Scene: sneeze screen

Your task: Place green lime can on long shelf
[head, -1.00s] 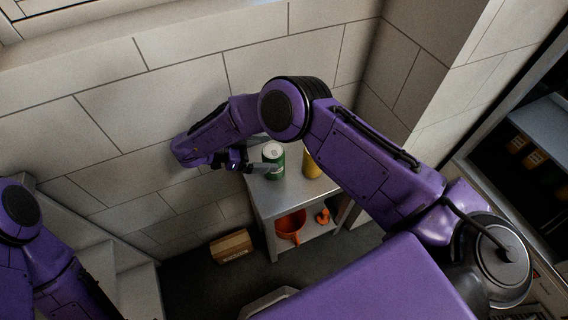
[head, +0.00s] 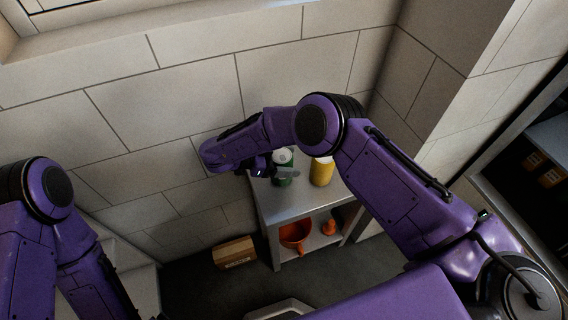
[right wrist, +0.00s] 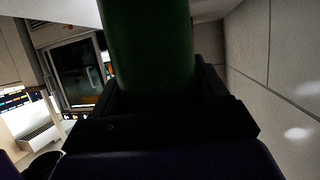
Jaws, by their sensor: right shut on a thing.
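The green lime can (head: 284,169), green with a pale top, is at my right gripper (head: 274,172) in the head view, over the left part of a small grey metal table. The arm partly hides it. In the right wrist view the green can (right wrist: 150,45) fills the space between the dark fingers (right wrist: 155,100), which are shut on it. I cannot tell whether its base touches the table. My left arm is at the lower left of the head view, but its gripper is out of frame. The long shelf cannot be identified for certain.
A yellow can (head: 322,171) stands on the grey table (head: 300,203) right of the green can. A cardboard box (head: 235,253) lies on the floor. A dark shelving unit (head: 545,150) is at the far right.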

